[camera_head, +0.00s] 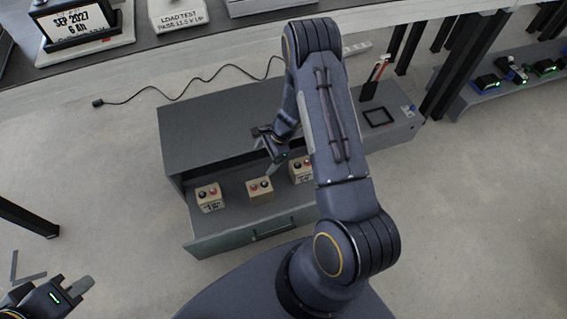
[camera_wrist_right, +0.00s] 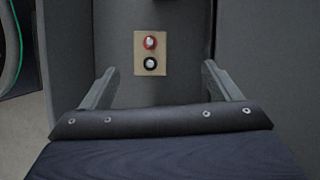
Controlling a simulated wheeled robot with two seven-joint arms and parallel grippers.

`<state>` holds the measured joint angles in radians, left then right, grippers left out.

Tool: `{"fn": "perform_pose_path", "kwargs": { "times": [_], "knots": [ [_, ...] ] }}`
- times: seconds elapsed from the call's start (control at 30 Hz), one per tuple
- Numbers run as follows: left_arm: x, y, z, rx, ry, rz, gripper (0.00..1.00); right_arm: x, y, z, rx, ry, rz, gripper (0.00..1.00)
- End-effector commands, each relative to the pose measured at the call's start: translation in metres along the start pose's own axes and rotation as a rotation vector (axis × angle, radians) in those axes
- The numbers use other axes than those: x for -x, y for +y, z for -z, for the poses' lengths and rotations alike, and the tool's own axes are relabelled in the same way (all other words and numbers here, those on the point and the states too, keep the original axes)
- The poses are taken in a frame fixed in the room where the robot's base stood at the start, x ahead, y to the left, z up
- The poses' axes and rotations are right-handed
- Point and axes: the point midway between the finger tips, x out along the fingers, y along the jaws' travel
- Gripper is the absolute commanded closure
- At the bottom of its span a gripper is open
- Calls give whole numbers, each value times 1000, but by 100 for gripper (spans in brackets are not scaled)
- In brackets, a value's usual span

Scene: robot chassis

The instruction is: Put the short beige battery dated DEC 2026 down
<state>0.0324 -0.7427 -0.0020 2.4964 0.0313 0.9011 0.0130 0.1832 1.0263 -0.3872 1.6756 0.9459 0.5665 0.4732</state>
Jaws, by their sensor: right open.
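Three short beige batteries with red and dark terminals stand in the open grey drawer: a left one (camera_head: 209,197), a middle one (camera_head: 260,190) and a right one (camera_head: 301,170), partly hidden by my right arm. Their dates are not readable, so I cannot tell which is DEC 2026. My right gripper (camera_head: 270,150) is over the drawer, just above and behind the middle battery. In the right wrist view, its fingers are spread and empty, with one beige battery (camera_wrist_right: 151,53) beyond them, apart from both. My left gripper (camera_head: 74,289) is at the lower left, away from the drawer.
The drawer front (camera_head: 255,233) and the cabinet top (camera_head: 220,120) bound the drawer space. A grey unit (camera_head: 395,125) stands right of the cabinet.

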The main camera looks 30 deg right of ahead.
Motion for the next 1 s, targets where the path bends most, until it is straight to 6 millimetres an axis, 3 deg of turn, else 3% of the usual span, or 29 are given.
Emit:
{"fn": "perform_pose_path", "kwargs": {
  "times": [0.03,0.23,0.37,0.5,0.73,0.9,1.0],
  "knots": [
    [0,0,0,0,0,0,100,30,-9,-17,60,-23,32,17],
    [0,0,0,0,0,0,100,136,-6,-84,367,-92,118,17],
    [0,0,0,0,0,0,100,196,17,-121,585,-104,170,17],
    [0,0,0,0,0,0,100,249,54,-153,831,-84,218,17],
    [0,0,0,0,0,0,100,304,133,-181,1232,39,268,17],
    [0,0,0,0,0,0,100,317,182,-182,1469,174,269,17],
    [0,0,0,0,0,0,100,319,200,-178,1556,241,261,17]
  ]
}}
